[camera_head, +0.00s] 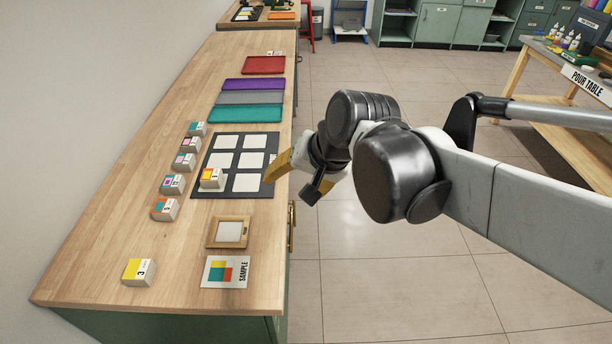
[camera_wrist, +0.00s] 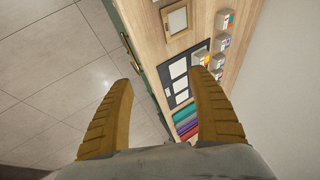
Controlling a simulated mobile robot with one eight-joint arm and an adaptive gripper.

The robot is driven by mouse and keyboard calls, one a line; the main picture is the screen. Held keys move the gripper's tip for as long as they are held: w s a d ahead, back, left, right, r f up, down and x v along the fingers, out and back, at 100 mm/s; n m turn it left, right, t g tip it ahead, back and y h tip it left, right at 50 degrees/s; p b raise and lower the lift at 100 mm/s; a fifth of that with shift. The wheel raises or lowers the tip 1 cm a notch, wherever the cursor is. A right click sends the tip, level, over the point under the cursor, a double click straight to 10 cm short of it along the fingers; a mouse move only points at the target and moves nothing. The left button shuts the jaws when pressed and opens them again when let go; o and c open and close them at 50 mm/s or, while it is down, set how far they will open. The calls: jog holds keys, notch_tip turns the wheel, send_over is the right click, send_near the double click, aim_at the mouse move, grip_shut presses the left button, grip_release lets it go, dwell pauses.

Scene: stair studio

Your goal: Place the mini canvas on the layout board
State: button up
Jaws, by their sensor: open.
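The layout board (camera_head: 265,188) is a dark panel with white cells, lying flat on the wooden bench. One small canvas block with a yellow and orange label (camera_head: 211,178) sits at its lower left cell; it also shows in the wrist view (camera_wrist: 200,58), close to a fingertip in the picture. More canvas blocks stand apart: a column of them (camera_head: 173,184) left of the board and a yellow one marked 3 (camera_head: 139,271) near the front. My gripper (camera_wrist: 162,80) is open and empty, its yellow fingers spread. In the head view it is at the board's right edge, partly hidden by my wrist.
A wooden frame with a pale inset (camera_head: 228,232) and a SAMPLE card (camera_head: 226,272) lie in front of the board. Teal (camera_head: 245,114), grey, purple and red trays lie behind it. The bench (camera_head: 105,225) has bare wood at left; open floor lies right.

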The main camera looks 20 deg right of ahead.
jog(key=s+d+f+n+t+h, duration=0.1)
jog(key=s+d+n, duration=0.3)
jog(key=s, duration=0.4)
jog(key=shift+s+f+n+h, duration=0.2)
jog(key=shift+f+n+h, duration=0.2)
jog(key=shift+n+h, duration=0.4)
